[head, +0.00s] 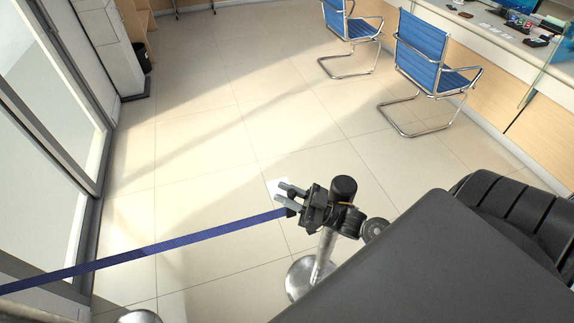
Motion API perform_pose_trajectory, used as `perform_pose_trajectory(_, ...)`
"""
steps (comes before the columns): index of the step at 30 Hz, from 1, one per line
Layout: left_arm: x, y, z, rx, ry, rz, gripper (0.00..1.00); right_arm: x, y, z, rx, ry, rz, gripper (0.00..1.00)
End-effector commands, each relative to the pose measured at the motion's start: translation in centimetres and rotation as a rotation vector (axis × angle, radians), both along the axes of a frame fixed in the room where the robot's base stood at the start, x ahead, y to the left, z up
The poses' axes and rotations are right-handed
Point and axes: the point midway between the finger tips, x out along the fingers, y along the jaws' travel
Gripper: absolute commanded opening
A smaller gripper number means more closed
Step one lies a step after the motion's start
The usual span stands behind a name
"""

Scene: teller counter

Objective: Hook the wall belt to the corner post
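The blue wall belt (150,249) runs in a straight, taut line from the left edge to a small dark end piece beside my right gripper. The silver corner post (325,252) stands upright on a round base (300,277); its head is largely hidden behind my gripper. My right gripper (285,193) is above the post, with two grey fingers pointing left. The fingers are apart, and I see nothing between them. The belt end is just below the fingers; whether it is joined to the post head cannot be told. My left gripper is not in view.
A round metal base (138,317) shows at the bottom edge. Two blue chairs (420,52) (346,22) stand before the counter (500,40). A glass wall (40,110) and grey cabinet (103,45) are on the left. The tiled floor (200,130) between is clear.

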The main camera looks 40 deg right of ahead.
Motion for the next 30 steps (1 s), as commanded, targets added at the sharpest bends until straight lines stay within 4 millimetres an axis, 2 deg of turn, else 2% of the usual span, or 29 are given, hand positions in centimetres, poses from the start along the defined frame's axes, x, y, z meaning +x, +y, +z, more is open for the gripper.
perform_pose_trajectory(2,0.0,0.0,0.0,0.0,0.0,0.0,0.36,0.0,0.0,0.0,0.0,0.0,-0.001,0.34)
perform_pose_trajectory(11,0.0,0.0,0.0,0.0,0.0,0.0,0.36,0.1,-0.1,0.4,-0.001,-0.004,-0.002,0.34)
perform_pose_trajectory(14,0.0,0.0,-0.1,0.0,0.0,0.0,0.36,0.0,-0.1,1.4,-0.001,-0.005,-0.003,0.34)
perform_pose_trajectory(17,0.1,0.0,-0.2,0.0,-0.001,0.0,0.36,-0.1,0.0,3.3,-0.001,-0.006,-0.001,0.34)
perform_pose_trajectory(26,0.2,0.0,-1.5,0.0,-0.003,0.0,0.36,-4.5,2.7,9.0,0.002,-0.003,0.001,0.34)
perform_pose_trajectory(30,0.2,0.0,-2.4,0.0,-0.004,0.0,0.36,-7.2,4.5,10.2,0.003,0.002,0.002,0.34)
